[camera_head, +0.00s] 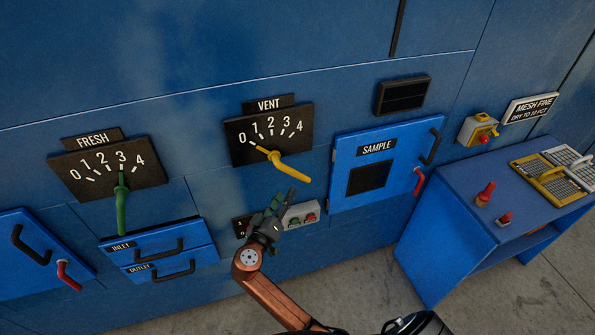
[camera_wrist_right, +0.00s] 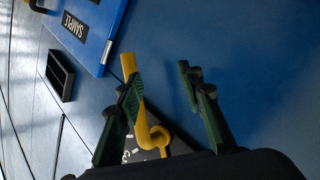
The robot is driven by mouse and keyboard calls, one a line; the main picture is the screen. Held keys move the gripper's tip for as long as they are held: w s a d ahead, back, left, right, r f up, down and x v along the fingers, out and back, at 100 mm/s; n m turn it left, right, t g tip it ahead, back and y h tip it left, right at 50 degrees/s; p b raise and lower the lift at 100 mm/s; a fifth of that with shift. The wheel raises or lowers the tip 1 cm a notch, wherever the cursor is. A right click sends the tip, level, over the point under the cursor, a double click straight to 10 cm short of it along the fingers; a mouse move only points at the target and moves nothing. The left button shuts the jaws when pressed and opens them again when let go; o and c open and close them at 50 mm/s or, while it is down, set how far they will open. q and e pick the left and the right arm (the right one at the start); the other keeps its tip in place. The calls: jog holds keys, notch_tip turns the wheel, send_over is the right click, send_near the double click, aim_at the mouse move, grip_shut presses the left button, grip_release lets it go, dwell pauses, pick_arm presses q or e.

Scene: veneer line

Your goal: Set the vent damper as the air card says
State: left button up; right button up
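The vent damper's dial plate (camera_head: 239,153) is black, labelled VENT, with marks 0 to 4. Its yellow lever (camera_head: 290,171) slopes down to the right from the pivot, and its short pointer end is toward 0. My right gripper (camera_head: 281,202) is just below the lever, fingers spread. In the right wrist view the open fingers (camera_wrist_right: 163,100) show the yellow lever (camera_wrist_right: 130,70) by the left finger, partly hidden; contact cannot be told. A white card (camera_head: 532,108) at the upper right reads MESH FINE, DRY TO 12 PCT. My left gripper is not in view.
A FRESH dial (camera_head: 72,180) with a green lever, its pointer near 3, is at left above INLET and OUTLET drawers (camera_head: 165,249). A button box (camera_head: 301,214) sits behind my right gripper. The SAMPLE door (camera_head: 385,140) and a blue bench (camera_head: 450,215) are to the right.

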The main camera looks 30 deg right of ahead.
aim_at(297, 174)
jog(key=shift+m+g+h, duration=0.3)
jog(key=shift+m+h, duration=0.3)
jog(key=shift+m, duration=0.2)
jog(key=r, duration=0.1)
jog(key=s+r, duration=0.1)
jog(key=r, duration=0.1)
jog(key=d+r, duration=0.1)
jog(key=r, duration=0.1)
jog(key=shift+s+r, duration=0.15)
jog(key=shift+r, duration=0.1)
jog(key=p+x, duration=0.1)
jog(key=x, duration=0.6)
jog(key=shift+a+f, duration=0.1)
grip_shut()
